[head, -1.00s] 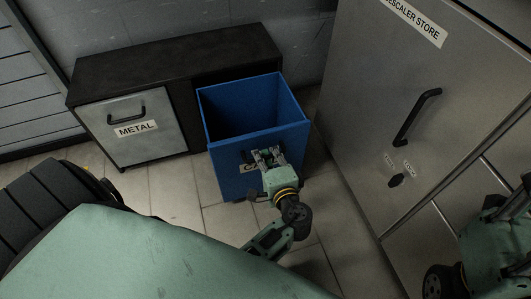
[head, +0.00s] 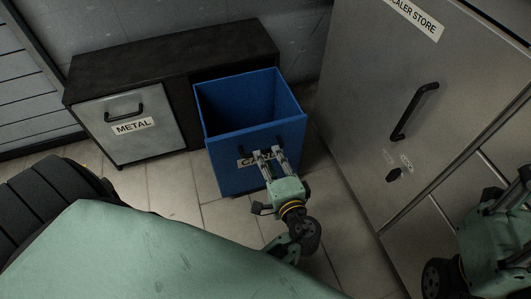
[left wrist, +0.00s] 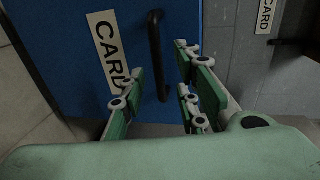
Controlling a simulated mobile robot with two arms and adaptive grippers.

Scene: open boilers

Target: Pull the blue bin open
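The blue bin (head: 225,150) stands pulled out of the low dark cabinet, its open top showing an empty-looking inside. Its front carries a CARD label (left wrist: 106,50) and a dark bar handle (left wrist: 157,55), both clear in the left wrist view. My left gripper (head: 268,153) is in front of the bin's front, over part of the label. Its fingers are spread apart, and in the left wrist view the handle shows in the gap between them, beyond the tips; they do not appear closed on it. My right arm (head: 490,235) is at the right edge, its gripper partly cut off.
A METAL bin (head: 150,138) sits shut in the cabinet (head: 165,55), left of the blue bin. A tall grey locker (head: 365,95) with a dark handle (head: 413,110) stands close on the right. Tiled floor (head: 170,190) lies free before the cabinet.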

